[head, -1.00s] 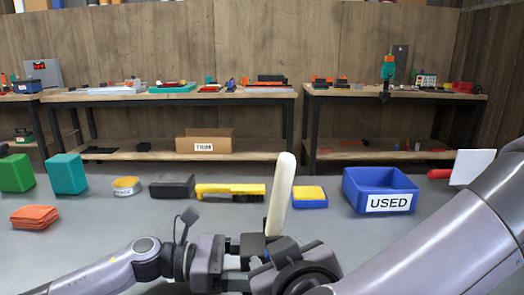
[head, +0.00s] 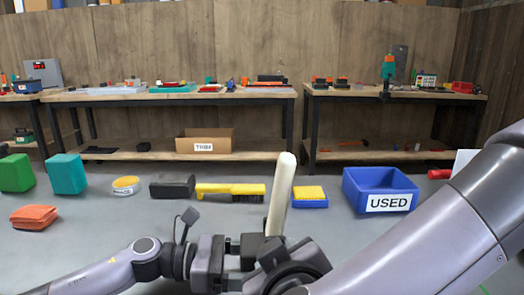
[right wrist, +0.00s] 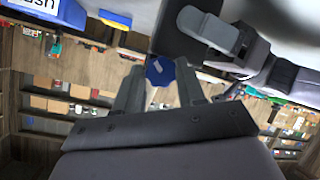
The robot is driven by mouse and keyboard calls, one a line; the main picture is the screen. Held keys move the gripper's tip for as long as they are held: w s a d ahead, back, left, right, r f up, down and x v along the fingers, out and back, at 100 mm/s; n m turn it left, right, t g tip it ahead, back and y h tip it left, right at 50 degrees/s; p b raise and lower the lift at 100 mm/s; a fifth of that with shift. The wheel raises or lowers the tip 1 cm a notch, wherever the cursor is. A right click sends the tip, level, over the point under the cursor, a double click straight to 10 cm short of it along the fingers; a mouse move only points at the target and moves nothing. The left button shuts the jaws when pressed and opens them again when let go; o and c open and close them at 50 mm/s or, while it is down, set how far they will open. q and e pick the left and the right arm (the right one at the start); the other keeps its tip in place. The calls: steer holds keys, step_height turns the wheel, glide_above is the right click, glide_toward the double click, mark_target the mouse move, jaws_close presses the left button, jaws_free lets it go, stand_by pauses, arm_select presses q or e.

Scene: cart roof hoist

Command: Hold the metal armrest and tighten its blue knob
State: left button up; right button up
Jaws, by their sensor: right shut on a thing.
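A pale cream upright bar (head: 280,195), apparently part of the armrest, stands at the centre bottom of the head view, tilted slightly right. My left gripper (head: 235,255) is at its lower end; its fingertips are partly hidden, so I cannot tell whether they are closed. The blue knob (right wrist: 160,70) is in the right wrist view, beside a dark flat part (right wrist: 182,35) that may be the armrest. My right gripper (right wrist: 160,85) is shut on the knob, one finger on each side. In the head view my right wrist hides the knob.
Workbenches (head: 170,97) stand at the back.

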steer(key=shift+d+m+y, duration=0.1)
steer(key=shift+m+y, duration=0.5)
steer(key=shift+d+m+y, duration=0.1)
steer(key=shift+m+y, duration=0.5)
steer(key=shift+m, duration=0.1)
steer(key=shift+f, duration=0.1)
steer(key=shift+d+m+y, duration=0.1)
steer(key=shift+m+y, duration=0.5)
steer(key=shift+m, duration=0.1)
steer(key=shift+f, duration=0.1)
